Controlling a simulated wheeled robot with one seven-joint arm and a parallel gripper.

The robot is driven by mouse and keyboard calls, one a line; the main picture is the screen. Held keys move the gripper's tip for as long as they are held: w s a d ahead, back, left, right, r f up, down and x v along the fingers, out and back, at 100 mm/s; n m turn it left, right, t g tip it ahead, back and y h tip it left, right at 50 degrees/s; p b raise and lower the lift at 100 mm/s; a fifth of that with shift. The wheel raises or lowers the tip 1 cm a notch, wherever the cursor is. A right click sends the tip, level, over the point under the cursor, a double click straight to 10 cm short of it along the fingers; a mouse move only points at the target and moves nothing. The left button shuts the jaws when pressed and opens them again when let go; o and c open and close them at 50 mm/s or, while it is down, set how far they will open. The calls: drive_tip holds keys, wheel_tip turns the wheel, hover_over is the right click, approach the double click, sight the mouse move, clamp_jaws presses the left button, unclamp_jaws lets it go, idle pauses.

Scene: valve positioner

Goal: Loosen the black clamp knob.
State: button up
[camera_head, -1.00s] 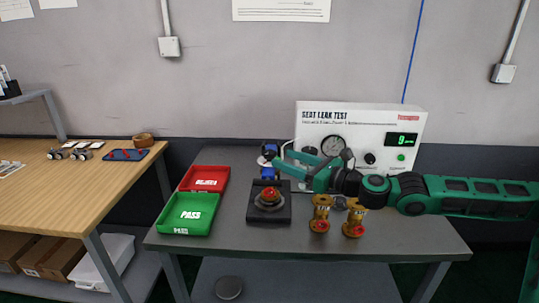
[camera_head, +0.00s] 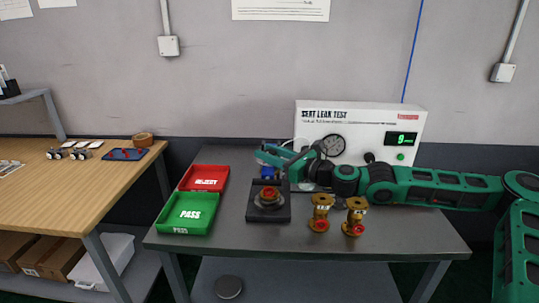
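My gripper (camera_head: 266,154) reaches in from the right, low over the back of the grey table, with its green fingers pointing left. It is at the clamp fixture behind the black base plate (camera_head: 253,214). A blue part (camera_head: 268,172) of that fixture shows just below the fingers. The black clamp knob cannot be made out; my fingers cover the fixture's top. Whether the fingers are closed on anything is too small to tell. A brass valve with a red top (camera_head: 269,194) sits on the base plate.
Two brass valves (camera_head: 320,211) (camera_head: 355,216) stand to the right of the plate. A red reject tray (camera_head: 204,178) and a green pass tray (camera_head: 188,212) lie to the left. The white seat leak test box (camera_head: 375,124) stands behind my arm. The table's front right is clear.

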drive_tip(key=shift+w, duration=0.15)
drive_tip(key=shift+c, duration=0.6)
drive_tip(key=shift+n+g+y, duration=0.6)
drive_tip(key=shift+n+g, duration=0.2)
drive_tip(key=shift+g, duration=0.1)
drive_tip(key=o, duration=1.1)
drive_tip(key=shift+c, duration=0.2)
drive_tip(key=shift+d, duration=0.1)
drive_tip(key=v, duration=1)
drive_tip(key=shift+d, duration=0.3)
drive_tip(key=shift+s+f, duration=0.1)
drive_tip(key=shift+s, duration=0.1)
